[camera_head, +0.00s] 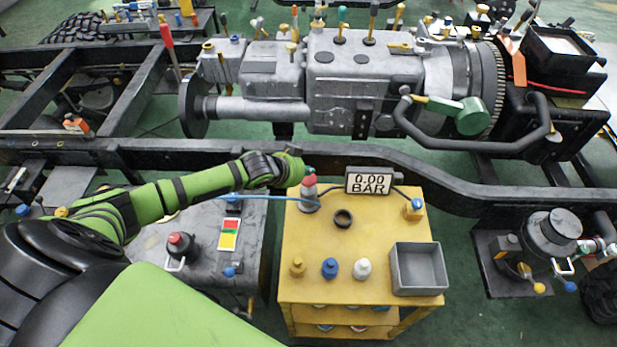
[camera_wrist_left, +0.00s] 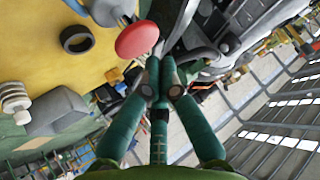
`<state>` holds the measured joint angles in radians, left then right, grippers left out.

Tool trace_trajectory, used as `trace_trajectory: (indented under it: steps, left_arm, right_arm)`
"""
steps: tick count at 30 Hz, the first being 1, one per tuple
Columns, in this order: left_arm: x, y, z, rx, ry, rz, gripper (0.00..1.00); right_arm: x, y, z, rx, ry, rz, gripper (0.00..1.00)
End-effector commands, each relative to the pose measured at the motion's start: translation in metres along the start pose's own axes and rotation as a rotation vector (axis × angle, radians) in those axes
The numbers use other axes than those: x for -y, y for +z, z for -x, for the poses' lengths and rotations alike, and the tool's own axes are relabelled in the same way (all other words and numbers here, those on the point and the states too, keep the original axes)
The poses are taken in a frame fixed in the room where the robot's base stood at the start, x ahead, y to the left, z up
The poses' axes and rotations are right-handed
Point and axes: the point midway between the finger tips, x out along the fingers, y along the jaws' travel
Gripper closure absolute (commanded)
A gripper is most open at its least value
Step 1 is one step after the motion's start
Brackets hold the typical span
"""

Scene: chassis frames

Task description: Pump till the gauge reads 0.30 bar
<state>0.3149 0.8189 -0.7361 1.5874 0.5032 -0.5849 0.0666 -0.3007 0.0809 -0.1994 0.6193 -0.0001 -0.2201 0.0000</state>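The gauge (camera_head: 369,182) stands at the back of the yellow cart and reads 0.00 BAR. Left of it on the cart is a small grey pump (camera_head: 309,199) with a red knob (camera_head: 309,180) on top. My left gripper (camera_head: 309,170) is just behind and above the red knob, partly hidden by my wrist. In the left wrist view the teal fingertips (camera_wrist_left: 162,68) are together with nothing between them. The red knob (camera_wrist_left: 137,40) shows just beyond and left of them, apparently apart. My right gripper is in neither view.
The yellow cart (camera_head: 325,255) also carries a black ring (camera_head: 343,218), several small bottles and a grey bin (camera_head: 418,268). The black chassis rail (camera_head: 220,153) passes close behind my gripper.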

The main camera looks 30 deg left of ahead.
Motion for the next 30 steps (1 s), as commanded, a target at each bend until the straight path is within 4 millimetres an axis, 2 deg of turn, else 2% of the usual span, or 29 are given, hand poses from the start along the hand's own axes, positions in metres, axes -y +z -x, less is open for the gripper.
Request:
trace_trajectory:
  steps: [30]
  left_arm:
    - [-0.0035, 0.0085, -0.0089, 0.000, 0.000, 0.000, 1.00]
  right_arm:
    - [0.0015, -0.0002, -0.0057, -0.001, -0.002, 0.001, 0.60]
